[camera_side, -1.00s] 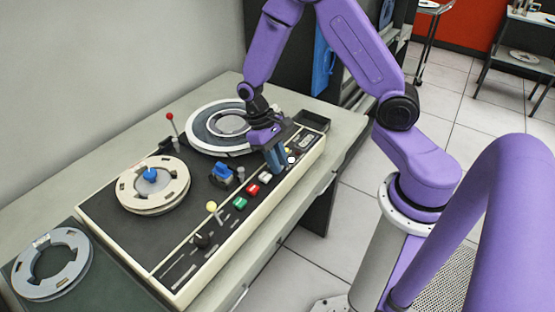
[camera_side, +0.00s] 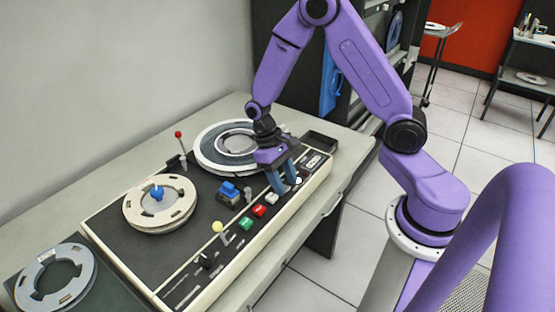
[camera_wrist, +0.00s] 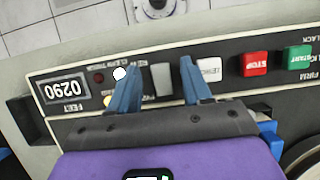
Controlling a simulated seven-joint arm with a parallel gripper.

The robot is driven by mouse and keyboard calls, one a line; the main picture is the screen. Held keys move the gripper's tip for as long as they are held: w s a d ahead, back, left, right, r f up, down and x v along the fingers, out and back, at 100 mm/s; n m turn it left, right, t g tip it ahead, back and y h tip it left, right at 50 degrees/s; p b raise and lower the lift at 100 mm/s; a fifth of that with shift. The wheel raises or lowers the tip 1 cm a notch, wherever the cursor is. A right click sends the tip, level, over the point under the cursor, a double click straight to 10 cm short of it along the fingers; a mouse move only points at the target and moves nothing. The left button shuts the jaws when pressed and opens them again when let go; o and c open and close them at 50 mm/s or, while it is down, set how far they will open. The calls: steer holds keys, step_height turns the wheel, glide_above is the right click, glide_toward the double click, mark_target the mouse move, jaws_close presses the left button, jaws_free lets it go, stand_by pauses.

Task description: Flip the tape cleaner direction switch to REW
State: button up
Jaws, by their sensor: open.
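The tape cleaner (camera_side: 128,245) is a long black-topped deck with a cream edge and a row of controls along its front. My gripper (camera_side: 283,184) is low over the right part of this row, open, pointing down. In the wrist view its two blue fingers (camera_wrist: 158,66) stand on either side of a grey control piece (camera_wrist: 162,78), apart from each other. The panel lettering is upside down and partly hidden by the fingers, so I cannot read REW or tell the switch position.
Red (camera_wrist: 254,64) and green (camera_wrist: 297,57) buttons and a white button (camera_wrist: 209,69) lie to the right in the wrist view; a counter (camera_wrist: 63,89) lies left. A yellow-knobbed lever (camera_side: 218,227) and a red-tipped lever (camera_side: 178,135) stand up from the deck. Reels (camera_side: 130,207) lie behind.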

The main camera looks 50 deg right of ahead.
steer(key=v, duration=1.7)
steer(key=x, duration=0.5)
steer(key=w+x, duration=0.1)
steer(key=x, duration=1.1)
steer(key=shift+w+f, duration=0.15)
steer(key=shift+f, duration=0.25)
jaws_close()
